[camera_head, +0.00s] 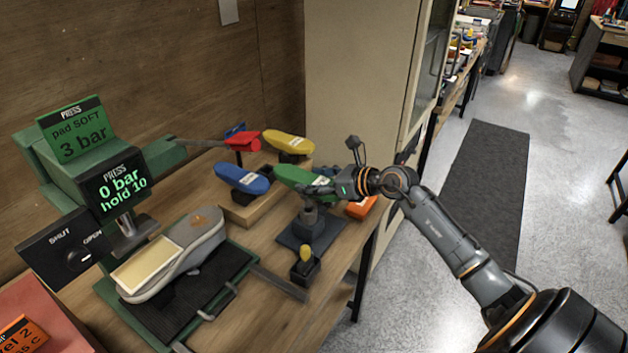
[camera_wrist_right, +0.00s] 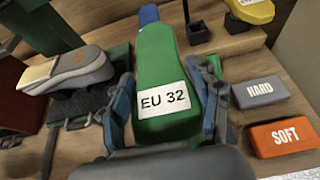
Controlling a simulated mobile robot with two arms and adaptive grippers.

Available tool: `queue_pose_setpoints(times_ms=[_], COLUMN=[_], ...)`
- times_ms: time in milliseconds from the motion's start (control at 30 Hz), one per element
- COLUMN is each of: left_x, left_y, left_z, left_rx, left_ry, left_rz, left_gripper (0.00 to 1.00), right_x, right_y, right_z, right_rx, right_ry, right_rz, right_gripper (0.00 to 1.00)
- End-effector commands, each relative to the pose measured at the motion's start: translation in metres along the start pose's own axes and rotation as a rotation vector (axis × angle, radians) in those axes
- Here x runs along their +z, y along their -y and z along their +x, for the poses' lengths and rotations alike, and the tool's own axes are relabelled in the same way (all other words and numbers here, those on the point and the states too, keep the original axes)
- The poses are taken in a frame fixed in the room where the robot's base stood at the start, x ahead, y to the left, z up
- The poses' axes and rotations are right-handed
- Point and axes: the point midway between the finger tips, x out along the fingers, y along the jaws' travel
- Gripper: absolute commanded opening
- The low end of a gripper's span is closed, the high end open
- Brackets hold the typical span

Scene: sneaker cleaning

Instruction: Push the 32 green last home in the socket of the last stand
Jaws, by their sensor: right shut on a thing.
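The green last (camera_head: 292,175) is held level above the last stand (camera_head: 306,231), its toe pointing left in the head view. Its label reads EU 32 in the right wrist view (camera_wrist_right: 160,62). My right gripper (camera_head: 330,186) is shut on its heel end, with a finger on each side of it in the right wrist view (camera_wrist_right: 166,105). The stand's dark post rises right under the last. The socket is hidden, so I cannot tell how deep the last sits or whether it touches. My left gripper is not in view.
A blue last (camera_head: 242,178), a red last (camera_head: 243,141) and a yellow last (camera_head: 288,142) lie behind. A grey HARD block (camera_wrist_right: 258,92) and an orange SOFT block (camera_wrist_right: 281,136) lie beside the gripper. A sneaker (camera_head: 190,240) sits at the green press (camera_head: 65,150).

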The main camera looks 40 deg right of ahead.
Motion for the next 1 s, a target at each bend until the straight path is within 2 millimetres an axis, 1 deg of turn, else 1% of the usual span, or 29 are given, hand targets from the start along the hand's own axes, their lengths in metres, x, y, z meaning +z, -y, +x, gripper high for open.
queue_pose_setpoints(times_ms=[1000], left_x=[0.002], left_y=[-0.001], left_z=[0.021], left_rx=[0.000], left_ry=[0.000], left_rz=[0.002], left_gripper=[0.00], right_x=[-0.022], right_y=[0.000], right_z=[0.009], right_rx=[-0.001], right_ry=[0.004], right_rz=[-0.001], right_gripper=[0.12])
